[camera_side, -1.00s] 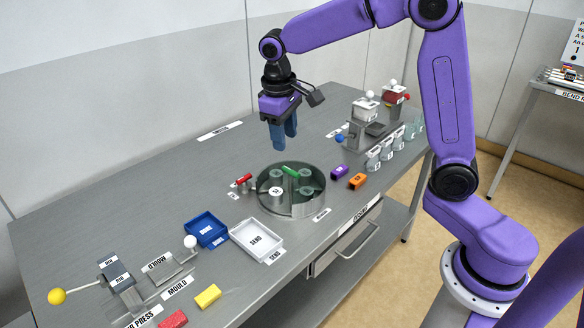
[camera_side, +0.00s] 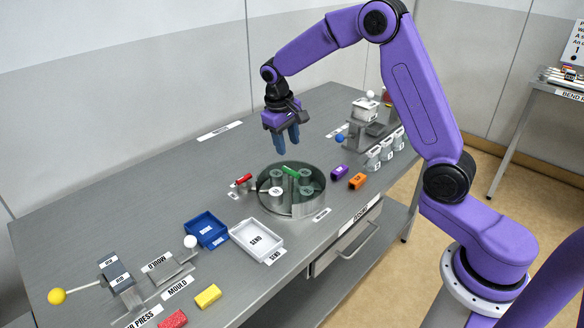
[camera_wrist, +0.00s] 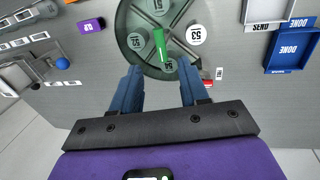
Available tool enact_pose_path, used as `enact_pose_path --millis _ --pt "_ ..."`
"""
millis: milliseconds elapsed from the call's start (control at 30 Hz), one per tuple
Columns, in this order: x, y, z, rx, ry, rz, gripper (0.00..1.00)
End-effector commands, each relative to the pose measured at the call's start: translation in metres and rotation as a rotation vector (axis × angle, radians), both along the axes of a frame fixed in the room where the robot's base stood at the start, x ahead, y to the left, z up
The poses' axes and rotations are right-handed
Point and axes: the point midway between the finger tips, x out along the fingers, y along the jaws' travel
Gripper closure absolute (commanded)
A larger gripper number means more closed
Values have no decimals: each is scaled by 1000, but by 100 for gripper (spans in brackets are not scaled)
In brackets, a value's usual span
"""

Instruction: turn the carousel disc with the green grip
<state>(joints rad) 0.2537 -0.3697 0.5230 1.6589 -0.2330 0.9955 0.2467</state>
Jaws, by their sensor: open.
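The carousel disc (camera_side: 290,205) is a round grey drum with a dark greenish top, on the steel table. The green grip (camera_side: 290,171) is a short bar on its top; it also shows in the wrist view (camera_wrist: 160,45). Round pots marked with numbers stand around the disc, one with a white top (camera_wrist: 196,35). My gripper (camera_side: 287,150) is above the disc's far side, clear of it. Its blue fingers (camera_wrist: 158,95) are apart and empty, and in the wrist view the green grip lies beyond their tips, between their lines.
A red-handled piece (camera_side: 243,179) sits left of the disc. Purple (camera_side: 338,172) and orange (camera_side: 357,181) blocks lie to its right. A white SEND tray (camera_side: 257,240) and a blue DONE tray (camera_side: 208,231) are in front, left. The table behind the disc is mostly bare.

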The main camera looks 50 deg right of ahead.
Motion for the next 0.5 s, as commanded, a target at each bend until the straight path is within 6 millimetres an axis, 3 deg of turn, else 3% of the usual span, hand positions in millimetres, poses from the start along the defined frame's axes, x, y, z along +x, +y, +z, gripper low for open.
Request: enact_pose_path --millis 300,500 --pt "-1 -12 -60 0 4 -1 56" --pt "-1 -18 -86 -1 3 0 56"
